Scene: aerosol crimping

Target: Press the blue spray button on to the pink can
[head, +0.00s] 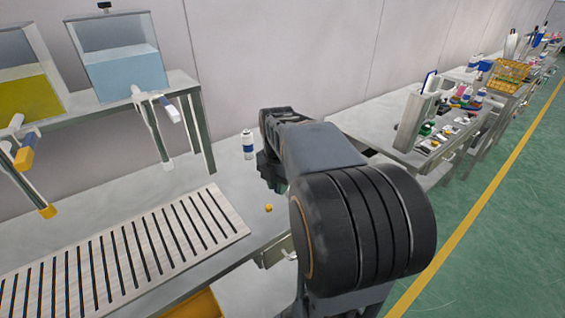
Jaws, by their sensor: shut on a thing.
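My gripper (267,174) is a dark shape low over the bench, partly behind my own arm. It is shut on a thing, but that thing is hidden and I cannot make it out. A white can with a blue band (248,144) stands upright on the bench, just left of and behind my gripper. I see no pink can and no blue spray button for certain; my arm covers part of the bench. A small orange-yellow piece (268,208) lies on the bench in front of my gripper.
A slotted pale rack (130,252) covers the bench at left. Behind it, tanks of yellow (25,98) and light-blue liquid (126,74) stand on a raised shelf with dispensing nozzles. Another bench at right holds a yellow basket (508,76) and many small items. Green floor (500,240) is clear.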

